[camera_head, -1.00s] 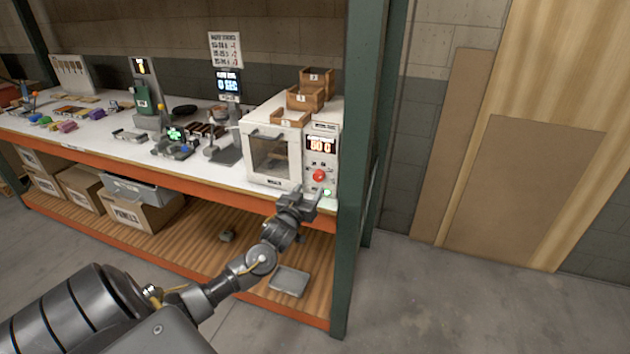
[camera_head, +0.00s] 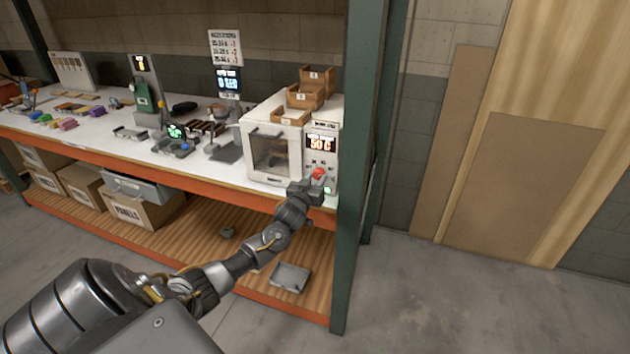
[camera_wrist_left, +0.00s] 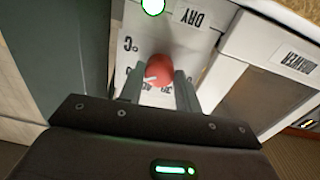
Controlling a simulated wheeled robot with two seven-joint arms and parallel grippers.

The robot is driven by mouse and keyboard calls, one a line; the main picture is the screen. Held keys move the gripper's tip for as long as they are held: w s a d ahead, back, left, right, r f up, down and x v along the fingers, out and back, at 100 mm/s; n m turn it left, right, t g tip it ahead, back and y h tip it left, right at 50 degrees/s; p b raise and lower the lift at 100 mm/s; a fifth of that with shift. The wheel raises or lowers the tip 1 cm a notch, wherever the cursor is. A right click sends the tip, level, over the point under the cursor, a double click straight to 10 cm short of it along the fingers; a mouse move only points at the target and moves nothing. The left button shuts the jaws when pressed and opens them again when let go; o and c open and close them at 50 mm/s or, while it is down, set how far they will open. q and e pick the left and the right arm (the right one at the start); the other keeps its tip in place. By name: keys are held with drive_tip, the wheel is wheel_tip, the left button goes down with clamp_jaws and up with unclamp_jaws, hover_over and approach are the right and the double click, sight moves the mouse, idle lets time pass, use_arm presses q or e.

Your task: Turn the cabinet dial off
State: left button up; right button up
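The white cabinet (camera_head: 265,182) stands at the right end of the shelf, with a window door and a control panel. Its red dial (camera_head: 318,173) sits low on the panel, under a lit display (camera_head: 321,144) that seems to read 50 C. My left gripper (camera_head: 311,184) is at the panel, in front of the dial. In the left wrist view the dial (camera_wrist_left: 160,70) lies between my two spread fingers, one on each side; I cannot tell whether they touch it. A white pointer mark shows on the dial. My right gripper is out of view.
A green light (camera_head: 327,190) sits below the dial. Small wooden boxes (camera_head: 304,97) stand on the cabinet. A green rack post (camera_head: 352,230) rises close to its right. Lab devices fill the counter to the left; cardboard boxes (camera_head: 140,210) lie on the lower shelf.

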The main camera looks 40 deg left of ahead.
use_arm(q)
drive_tip(key=shift+c, duration=1.4)
